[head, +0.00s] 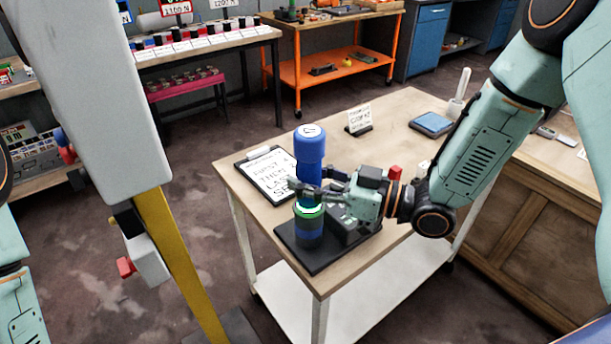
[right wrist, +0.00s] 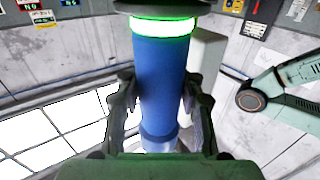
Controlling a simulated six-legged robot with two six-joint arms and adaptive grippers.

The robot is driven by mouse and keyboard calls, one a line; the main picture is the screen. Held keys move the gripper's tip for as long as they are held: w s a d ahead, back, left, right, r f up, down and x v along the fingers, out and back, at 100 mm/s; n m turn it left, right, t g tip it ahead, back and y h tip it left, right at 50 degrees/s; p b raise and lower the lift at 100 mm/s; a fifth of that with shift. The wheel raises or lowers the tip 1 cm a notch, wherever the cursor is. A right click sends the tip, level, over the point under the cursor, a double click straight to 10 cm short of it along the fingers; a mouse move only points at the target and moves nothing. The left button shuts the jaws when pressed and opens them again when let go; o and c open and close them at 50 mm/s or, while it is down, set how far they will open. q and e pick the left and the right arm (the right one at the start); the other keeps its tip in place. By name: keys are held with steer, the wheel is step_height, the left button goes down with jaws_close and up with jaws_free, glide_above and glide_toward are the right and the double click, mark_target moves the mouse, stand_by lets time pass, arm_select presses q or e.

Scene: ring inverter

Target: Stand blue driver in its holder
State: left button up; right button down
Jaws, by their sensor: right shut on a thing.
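The blue driver (head: 310,150) stands upright at the front of the table in the head view. My right gripper (head: 308,188) is shut around its narrower part, below the wide blue top. The right wrist view shows the driver's blue body (right wrist: 162,75) between both fingers (right wrist: 158,100). A glowing green ring (head: 310,211) circles the column just below the fingers, with blue and dark bands under it. A black holder base (head: 318,262) lies flat beneath, with a dark block beside the column. I cannot tell whether the driver is fully seated. My left gripper is not in view.
A clipboard (head: 258,178) lies left of the base. A small sign (head: 359,120) and a blue tray (head: 432,124) are farther back on the table (head: 400,108). A yellow post (head: 178,262) rises at the left. The table's front edge is close to the base.

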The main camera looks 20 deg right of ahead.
steer(key=shift+f, duration=0.15)
stand_by(0.8)
steer(key=c, duration=1)
jaws_free()
steer(key=shift+o, duration=1.3)
steer(key=shift+f, duration=0.1)
steer(key=shift+s, duration=0.1)
steer(key=shift+v, duration=3.75)
steer(key=shift+d, duration=0.1)
